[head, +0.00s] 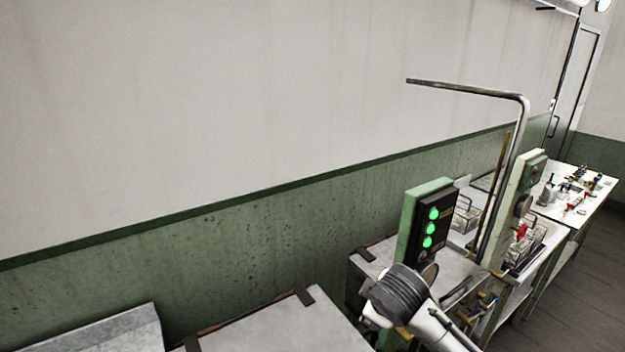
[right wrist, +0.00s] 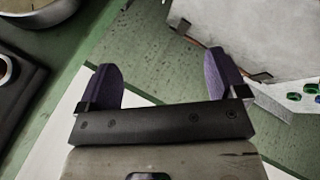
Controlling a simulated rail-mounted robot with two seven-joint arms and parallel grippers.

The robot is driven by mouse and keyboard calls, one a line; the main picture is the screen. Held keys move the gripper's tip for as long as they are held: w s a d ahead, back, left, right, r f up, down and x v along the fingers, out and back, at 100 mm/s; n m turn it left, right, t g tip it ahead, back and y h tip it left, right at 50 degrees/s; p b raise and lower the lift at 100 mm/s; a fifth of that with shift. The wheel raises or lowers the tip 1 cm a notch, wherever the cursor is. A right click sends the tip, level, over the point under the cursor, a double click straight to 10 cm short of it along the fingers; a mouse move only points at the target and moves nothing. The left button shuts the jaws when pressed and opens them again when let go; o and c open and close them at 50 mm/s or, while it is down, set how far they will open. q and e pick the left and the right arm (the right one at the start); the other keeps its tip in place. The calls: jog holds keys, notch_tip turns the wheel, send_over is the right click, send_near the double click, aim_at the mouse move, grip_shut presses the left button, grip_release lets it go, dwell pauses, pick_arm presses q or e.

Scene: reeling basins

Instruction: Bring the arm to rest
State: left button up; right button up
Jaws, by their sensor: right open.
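My right gripper (right wrist: 161,78) is open in the right wrist view. Its two purple fingers stand wide apart with nothing between them. In the head view a white arm link of mine with a dark ribbed joint comes in at the bottom, right of centre. No gripper fingers can be made out there. My left gripper is not in view.
A green control box (head: 426,225) with several lit green lamps stands close behind my arm link. A bent metal pipe (head: 470,88) rises behind it. Grey-topped cabinets (head: 275,328) line the green and white wall (head: 250,130). A white table (head: 603,186) with small items stands far right.

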notch_tip(320, 180, up, 6)
jog(key=s+a+m+t+y, duration=0.1)
jog(key=s+a+m+t, duration=0.1)
jog(key=s+t, duration=0.1)
jog(key=s+d+m+t, duration=0.2)
jog(key=s+m, duration=0.1)
jog(key=s, duration=0.4)
jog(key=s+d+f+m+g, duration=0.2)
jog(key=s+d+f+g, duration=0.1)
jog(key=s+f, duration=0.75)
jog(key=s+d+f+m+g, duration=0.1)
jog(key=s+d+f+g, duration=0.15)
jog(key=s+f, duration=0.8)
jog(key=s+d+f+m+g, duration=0.2)
jog(key=s+f+g, duration=0.1)
jog(key=s+f, duration=0.75)
notch_tip(320, 180, up, 20)
jog(key=s+p, duration=0.1)
jog(key=p, duration=1.8)
jog(key=shift+s+f+h+p, duration=0.15)
jog(key=shift+s+h+p, duration=0.05)
jog(key=shift+h+p, duration=0.15)
